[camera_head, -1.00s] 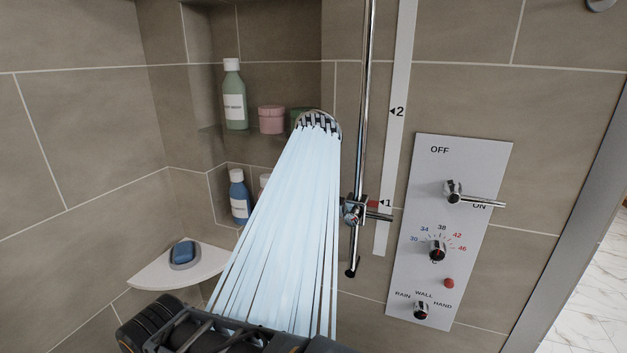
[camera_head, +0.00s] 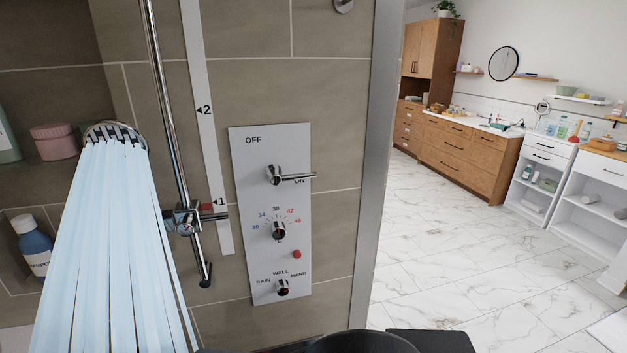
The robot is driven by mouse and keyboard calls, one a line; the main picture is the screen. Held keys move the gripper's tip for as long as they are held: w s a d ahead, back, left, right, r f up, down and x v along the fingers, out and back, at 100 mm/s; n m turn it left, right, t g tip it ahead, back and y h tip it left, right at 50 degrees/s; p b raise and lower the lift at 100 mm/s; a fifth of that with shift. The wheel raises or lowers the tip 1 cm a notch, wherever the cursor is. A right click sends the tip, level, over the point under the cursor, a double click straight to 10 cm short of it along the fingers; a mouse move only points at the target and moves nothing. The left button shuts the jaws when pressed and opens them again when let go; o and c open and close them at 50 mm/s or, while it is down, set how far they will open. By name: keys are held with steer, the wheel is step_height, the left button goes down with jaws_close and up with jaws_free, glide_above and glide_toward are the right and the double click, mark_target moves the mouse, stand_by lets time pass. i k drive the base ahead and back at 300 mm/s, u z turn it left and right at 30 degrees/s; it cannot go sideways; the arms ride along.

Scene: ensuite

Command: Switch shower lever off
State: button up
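The shower lever (camera_head: 292,176) is a chrome knob with a thin rod on the upper part of a pale control panel (camera_head: 240,200). Water streams (camera_head: 110,250) from the round shower head (camera_head: 115,133) at the left. No gripper fingers show; only dark parts of my own body show at the bottom edge.
Below the lever are a temperature dial (camera_head: 278,231), a red button (camera_head: 297,254) and a RAIN/WALL/HAND selector (camera_head: 283,287). A chrome rail (camera_head: 165,100) stands left of the panel. A metal-edged wall end (camera_head: 374,160) is at its right, with open marble floor (camera_head: 450,260) beyond.

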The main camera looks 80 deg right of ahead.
mark_target(273, 172)
steer(key=z, duration=4.2)
steer(key=k, duration=0.8)
steer(key=u, duration=1.05)
steer(key=i, duration=0.5)
